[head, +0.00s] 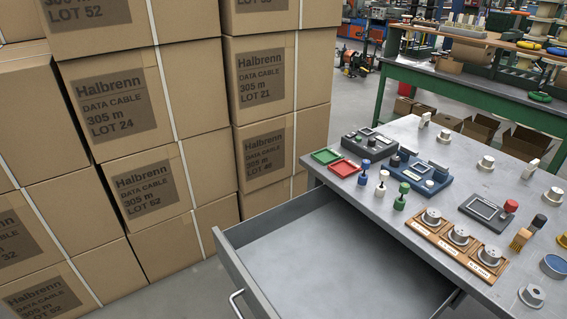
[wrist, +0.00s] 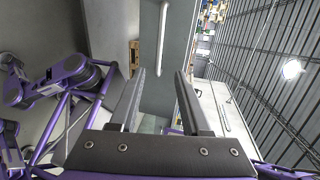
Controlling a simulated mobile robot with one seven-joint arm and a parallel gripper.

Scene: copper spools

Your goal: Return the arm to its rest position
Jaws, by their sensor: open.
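My gripper (wrist: 159,90) shows only in the wrist view. Its two dark fingers are apart, with nothing between them. Beyond the fingers is a grey surface with a long pale bar handle (wrist: 162,40), apart from the fingers. Purple and grey robot parts fill the left of the wrist view. My arm and gripper do not show in the head view.
An empty grey drawer (head: 335,255) stands pulled out from the metal workbench (head: 395,205). The bench holds a wooden spool tray (head: 430,236), a blue device (head: 425,178) and several small tools. Stacked cartons (head: 145,190) stand close at left. A green bench (head: 455,88) stands behind.

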